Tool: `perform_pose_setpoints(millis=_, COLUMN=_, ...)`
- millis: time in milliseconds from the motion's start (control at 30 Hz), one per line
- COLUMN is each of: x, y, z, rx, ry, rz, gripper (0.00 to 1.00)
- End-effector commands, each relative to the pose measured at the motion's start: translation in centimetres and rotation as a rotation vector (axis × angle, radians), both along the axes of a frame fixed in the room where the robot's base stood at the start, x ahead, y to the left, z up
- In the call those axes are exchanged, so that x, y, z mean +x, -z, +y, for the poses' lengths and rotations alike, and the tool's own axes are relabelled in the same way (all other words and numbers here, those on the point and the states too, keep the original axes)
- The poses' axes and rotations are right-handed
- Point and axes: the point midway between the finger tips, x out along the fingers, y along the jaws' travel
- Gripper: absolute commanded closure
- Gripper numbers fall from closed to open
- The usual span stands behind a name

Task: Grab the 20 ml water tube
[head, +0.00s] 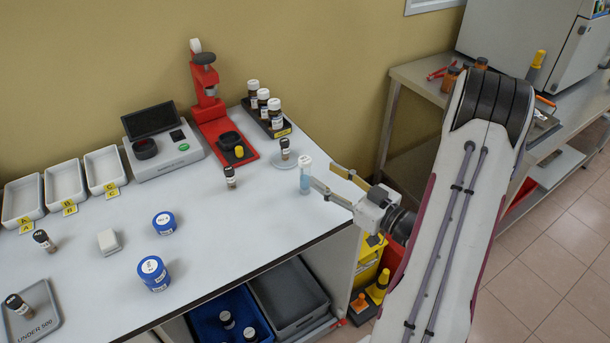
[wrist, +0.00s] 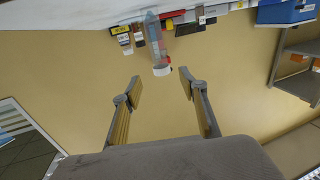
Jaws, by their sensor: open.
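The water tube (head: 305,181) is a clear tube with pale blue liquid and a white cap. It stands upright near the right end of the white table. My gripper (head: 324,176) is open and empty, just right of the tube, with its fingers pointing toward it. In the wrist view, which looks upside down, the tube (wrist: 154,38) lies ahead of my gripper (wrist: 159,77). Its white cap shows in line with the gap between the two fingertips. Neither finger visibly presses on the tube.
Another dark vial (head: 230,178) stands farther left. A red press (head: 222,140) and a rack of bottles (head: 266,119) are at the back. The table's front edge is close to my gripper.

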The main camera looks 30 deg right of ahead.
Motion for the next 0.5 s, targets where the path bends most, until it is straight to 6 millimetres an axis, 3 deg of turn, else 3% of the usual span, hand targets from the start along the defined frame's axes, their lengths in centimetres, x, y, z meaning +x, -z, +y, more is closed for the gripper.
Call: perform_pose_setpoints(millis=500, x=0.38, y=-0.02, z=0.15, rx=0.005, ry=-0.002, rz=-0.005, gripper=0.57)
